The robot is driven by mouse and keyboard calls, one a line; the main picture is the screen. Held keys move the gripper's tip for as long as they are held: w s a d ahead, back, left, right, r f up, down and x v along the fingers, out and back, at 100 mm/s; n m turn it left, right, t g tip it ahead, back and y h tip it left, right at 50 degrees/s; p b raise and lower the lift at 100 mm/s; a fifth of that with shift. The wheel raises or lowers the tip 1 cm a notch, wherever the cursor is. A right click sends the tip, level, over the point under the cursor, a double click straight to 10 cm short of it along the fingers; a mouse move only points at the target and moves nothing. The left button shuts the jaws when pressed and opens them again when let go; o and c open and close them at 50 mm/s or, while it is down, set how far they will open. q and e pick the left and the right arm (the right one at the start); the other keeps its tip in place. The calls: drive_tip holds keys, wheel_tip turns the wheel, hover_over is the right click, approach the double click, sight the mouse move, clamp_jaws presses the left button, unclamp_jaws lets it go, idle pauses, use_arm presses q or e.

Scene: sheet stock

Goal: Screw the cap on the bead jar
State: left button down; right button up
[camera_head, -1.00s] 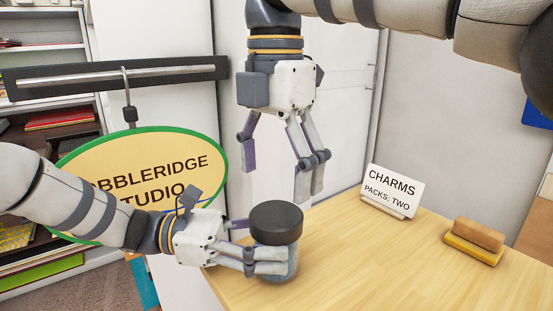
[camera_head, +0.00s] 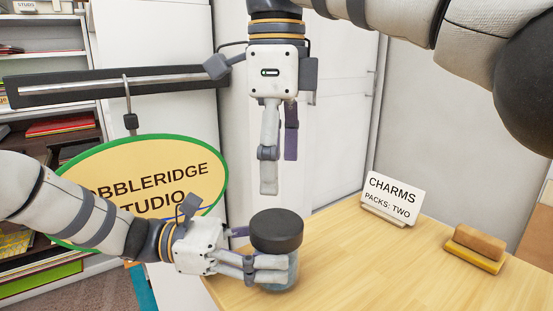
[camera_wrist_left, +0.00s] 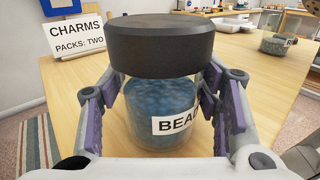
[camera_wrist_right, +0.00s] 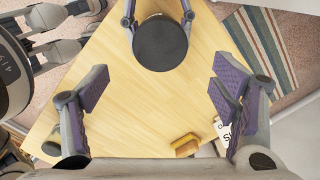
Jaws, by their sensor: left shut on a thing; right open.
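The bead jar (camera_wrist_left: 150,112) is clear with blue beads and a white label, and stands upright on the table. The dark cap (camera_head: 276,231) sits on top of it, and looks level in the left wrist view (camera_wrist_left: 160,45). My left gripper (camera_head: 270,268) is shut around the jar's body below the cap. My right gripper (camera_head: 278,175) is open and empty, pointing down above the cap and apart from it. In the right wrist view the round cap top (camera_wrist_right: 160,42) lies ahead between the open fingers. Whether the threads are engaged cannot be seen.
A "CHARMS PACKS: TWO" sign (camera_head: 391,199) stands at the table's back edge. A brown block on a yellow base (camera_head: 473,248) lies to the right. The wooden table (camera_head: 370,270) is clear between. A hanging studio sign (camera_head: 140,180) is behind my left arm.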

sight(276, 222)
drive_tip(key=shift+f, duration=0.1)
wheel_tip(276, 222, down, 8)
drive_tip(key=shift+r, duration=0.1)
idle(0.3)
drive_tip(key=c, duration=1.2)
drive_tip(key=o, duration=1.3)
drive_tip(key=shift+o, duration=0.2)
drive_tip(key=shift+r, duration=0.1)
